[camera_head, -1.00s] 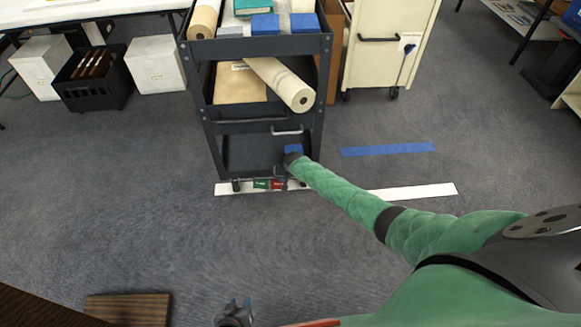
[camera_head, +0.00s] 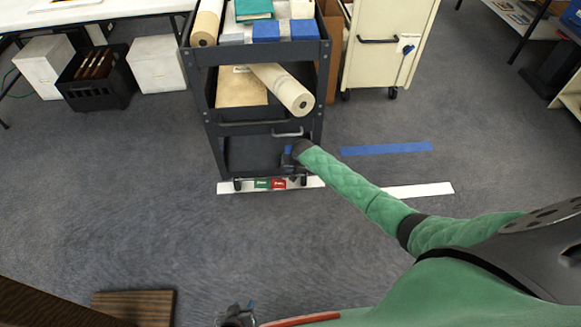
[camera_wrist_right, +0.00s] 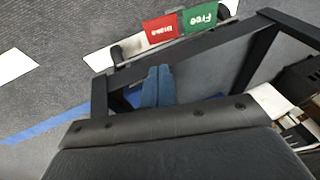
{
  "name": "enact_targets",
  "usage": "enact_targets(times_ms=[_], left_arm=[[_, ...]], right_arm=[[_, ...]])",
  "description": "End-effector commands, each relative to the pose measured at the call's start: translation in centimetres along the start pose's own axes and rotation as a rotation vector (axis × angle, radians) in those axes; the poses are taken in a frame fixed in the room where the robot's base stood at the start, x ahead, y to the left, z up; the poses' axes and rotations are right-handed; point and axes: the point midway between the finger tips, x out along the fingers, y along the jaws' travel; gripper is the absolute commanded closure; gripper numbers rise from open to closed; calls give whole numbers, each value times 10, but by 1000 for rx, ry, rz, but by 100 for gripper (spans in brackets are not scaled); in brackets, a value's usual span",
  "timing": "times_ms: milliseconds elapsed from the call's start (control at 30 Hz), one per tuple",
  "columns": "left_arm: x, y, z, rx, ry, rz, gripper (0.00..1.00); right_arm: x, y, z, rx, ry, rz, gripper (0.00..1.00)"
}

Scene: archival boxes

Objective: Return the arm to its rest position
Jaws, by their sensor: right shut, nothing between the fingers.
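My right arm, in a green sleeve (camera_head: 345,183), reaches from the right to the cart's lowest level. In the head view its gripper (camera_head: 287,160) is small and dark at the cart's front right corner. In the wrist view the bluish fingers (camera_wrist_right: 157,86) are together, with nothing between them. They point at the cart's lower frame.
The dark cart (camera_head: 265,128) holds paper rolls (camera_head: 281,90), blue boxes (camera_head: 265,32) and a teal box (camera_head: 253,9). Red (camera_head: 279,184) and green (camera_head: 262,184) labels sit at its foot. A cream cabinet (camera_head: 382,45) stands behind right.

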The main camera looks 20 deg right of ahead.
Motion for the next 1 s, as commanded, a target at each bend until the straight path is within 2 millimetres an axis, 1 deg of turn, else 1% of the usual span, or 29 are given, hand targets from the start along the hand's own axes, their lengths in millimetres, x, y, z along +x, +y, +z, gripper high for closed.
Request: enact_targets(times_ms=[100,200,667,767,867,967,1000], left_arm=[[-1,0,-1,0,-1,0,62],[-1,0,-1,0,-1,0,62],[0,-1,-3,1,1,-1,62],[1,-2,-3,0,0,-3,62],[1,-2,-2,0,0,-3,62],[1,-2,-2,0,0,-2,62],[0,-1,-2,0,0,-2,62]], right_arm=[[-7,1,1,0,0,0,100],[-9,1,1,0,-1,1,100],[-9,1,0,0,0,0,100],[-8,0,4,-3,-1,-2,100],[-3,-5,22,-22,-2,-13,100],[6,-13,57,-61,-2,-34,100],[9,-17,74,-80,1,-46,100]])
